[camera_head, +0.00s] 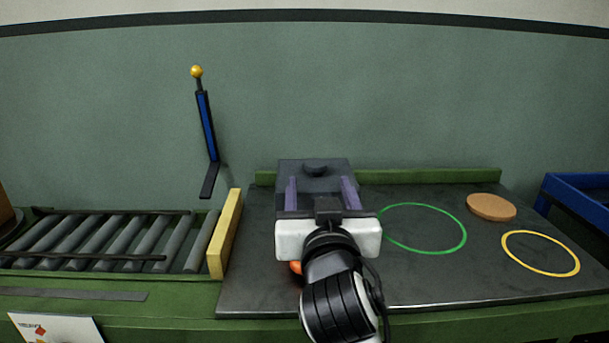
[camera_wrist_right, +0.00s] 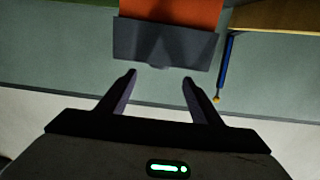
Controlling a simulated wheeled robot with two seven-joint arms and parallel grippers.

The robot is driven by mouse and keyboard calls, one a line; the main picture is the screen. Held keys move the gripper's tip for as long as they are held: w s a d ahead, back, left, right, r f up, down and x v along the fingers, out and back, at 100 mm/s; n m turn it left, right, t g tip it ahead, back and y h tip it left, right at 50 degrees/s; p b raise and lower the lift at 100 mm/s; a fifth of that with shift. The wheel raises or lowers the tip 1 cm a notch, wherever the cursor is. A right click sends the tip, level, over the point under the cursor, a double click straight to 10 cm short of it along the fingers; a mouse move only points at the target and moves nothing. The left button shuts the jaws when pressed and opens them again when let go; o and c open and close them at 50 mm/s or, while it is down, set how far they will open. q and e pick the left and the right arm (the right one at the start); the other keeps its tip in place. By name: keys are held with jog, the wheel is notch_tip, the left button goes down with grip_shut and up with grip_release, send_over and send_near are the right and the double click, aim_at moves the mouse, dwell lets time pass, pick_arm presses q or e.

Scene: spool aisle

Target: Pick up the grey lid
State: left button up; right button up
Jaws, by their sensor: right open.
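The grey lid (camera_head: 316,166) is a dark square plate with a raised knob in the middle of its top. In the right wrist view the lid (camera_wrist_right: 135,38) sits against an orange box (camera_wrist_right: 180,8), and its knob faces my gripper. In the head view only a bit of orange (camera_head: 296,267) shows below my wrist. My right gripper (camera_head: 321,184) is open and empty. In the right wrist view its two fingertips (camera_wrist_right: 160,77) are spread on either side of the knob, a little short of it. My left gripper is not in view.
A roller conveyor (camera_head: 110,240) lies left, ended by a yellow bar (camera_head: 225,233). A blue post (camera_head: 207,125) with a yellow ball stands behind it. On the dark tabletop (camera_head: 440,285) are a green ring (camera_head: 464,238), a yellow ring (camera_head: 541,271) and a tan disc (camera_head: 491,207). A blue bin (camera_head: 580,205) stands right.

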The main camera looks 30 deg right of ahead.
aim_at(317, 169)
jog(key=shift+x, duration=4.05)
jog(key=c, duration=1.2)
